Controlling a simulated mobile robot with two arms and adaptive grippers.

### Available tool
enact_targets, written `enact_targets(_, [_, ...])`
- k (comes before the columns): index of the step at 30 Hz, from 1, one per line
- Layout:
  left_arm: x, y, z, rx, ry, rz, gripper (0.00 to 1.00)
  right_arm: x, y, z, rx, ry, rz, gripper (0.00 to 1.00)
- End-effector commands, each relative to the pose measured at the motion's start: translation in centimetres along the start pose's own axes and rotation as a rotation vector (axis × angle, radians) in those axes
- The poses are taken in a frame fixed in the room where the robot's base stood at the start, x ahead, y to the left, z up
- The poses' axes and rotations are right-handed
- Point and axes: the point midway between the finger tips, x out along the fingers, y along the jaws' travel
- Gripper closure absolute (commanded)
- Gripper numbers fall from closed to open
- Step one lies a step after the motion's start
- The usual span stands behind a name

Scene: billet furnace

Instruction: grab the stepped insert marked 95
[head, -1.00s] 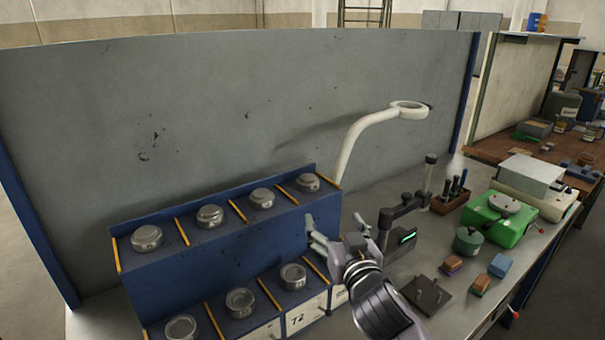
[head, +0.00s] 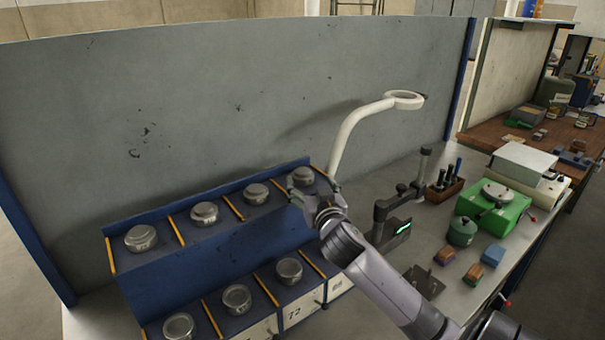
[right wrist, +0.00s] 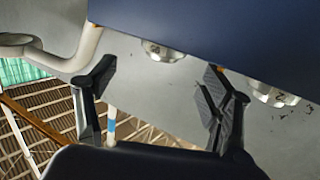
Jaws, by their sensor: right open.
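Round metal inserts sit in two stepped rows of the blue rack (head: 230,262). The upper row holds a far-left insert (head: 141,238), one right of it (head: 205,213), a third (head: 256,193) and a right-end insert (head: 302,176). My right gripper (head: 315,190) is open and empty at the upper row's right end, partly in front of that insert. In the right wrist view an insert (right wrist: 163,50) shows beyond and between the open fingers (right wrist: 157,88), apart from them. A front label reads 72; I cannot read a 95. My left gripper is not in view.
A white ring-shaped lamp (head: 350,125) rises close behind the rack's right end. A dark gauge stand (head: 393,215) stands right of my right arm. A green device (head: 492,208) and small blocks (head: 493,255) lie farther right. A grey panel (head: 240,100) closes the back.

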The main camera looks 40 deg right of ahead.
Motion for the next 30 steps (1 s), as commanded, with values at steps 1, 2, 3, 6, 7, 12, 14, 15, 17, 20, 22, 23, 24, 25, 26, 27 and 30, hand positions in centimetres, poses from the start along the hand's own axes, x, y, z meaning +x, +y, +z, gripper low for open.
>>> enact_targets(1, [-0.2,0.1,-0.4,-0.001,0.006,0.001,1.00,0.3,0.0,-0.1,0.000,0.000,0.000,0.26])
enact_targets(2, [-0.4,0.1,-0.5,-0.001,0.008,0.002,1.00,0.5,0.0,-0.2,0.000,0.000,0.000,0.26])
enact_targets(3, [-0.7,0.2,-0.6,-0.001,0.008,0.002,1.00,0.8,-0.1,-0.3,-0.001,0.000,0.001,0.26])
enact_targets(6, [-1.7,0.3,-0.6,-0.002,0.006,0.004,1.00,2.1,-0.2,-0.7,-0.003,0.000,0.001,0.26])
enact_targets(7, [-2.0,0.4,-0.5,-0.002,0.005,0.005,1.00,2.6,-0.3,-0.6,-0.003,-0.001,0.001,0.26])
enact_targets(12, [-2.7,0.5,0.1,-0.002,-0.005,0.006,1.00,4.6,-0.4,-0.4,-0.001,-0.001,0.002,0.26])
enact_targets(14, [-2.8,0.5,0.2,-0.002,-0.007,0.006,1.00,5.0,-0.4,-0.3,-0.002,0.000,0.001,0.26])
enact_targets(15, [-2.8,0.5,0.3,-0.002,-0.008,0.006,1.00,5.1,-0.4,-0.3,-0.002,0.000,0.001,0.26])
enact_targets(17, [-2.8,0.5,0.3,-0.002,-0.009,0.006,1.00,5.2,-0.4,-0.2,-0.001,0.000,0.000,0.26])
enact_targets(20, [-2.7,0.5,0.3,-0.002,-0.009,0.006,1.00,5.2,-0.4,-0.1,-0.001,0.000,0.000,0.26])
enact_targets(22, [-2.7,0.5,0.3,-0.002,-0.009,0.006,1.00,5.2,-0.4,-0.1,-0.001,0.000,0.000,0.26])
enact_targets(23, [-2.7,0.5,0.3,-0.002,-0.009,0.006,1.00,5.2,-0.4,-0.1,-0.001,0.000,0.000,0.26])
enact_targets(24, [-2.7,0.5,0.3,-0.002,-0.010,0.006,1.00,5.2,-0.4,-0.1,-0.001,0.000,0.000,0.29])
enact_targets(25, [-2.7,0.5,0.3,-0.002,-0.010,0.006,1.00,5.2,-0.4,-0.1,-0.001,0.000,0.000,0.31])
enact_targets(26, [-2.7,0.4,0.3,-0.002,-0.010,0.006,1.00,5.2,-0.4,-0.1,-0.001,0.000,0.000,0.33])
enact_targets(27, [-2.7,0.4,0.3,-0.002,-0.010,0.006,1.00,5.2,-0.4,-0.1,-0.001,0.000,0.000,0.36])
enact_targets(30, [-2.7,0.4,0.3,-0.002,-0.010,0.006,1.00,5.2,-0.4,-0.1,-0.001,0.000,0.000,0.42])
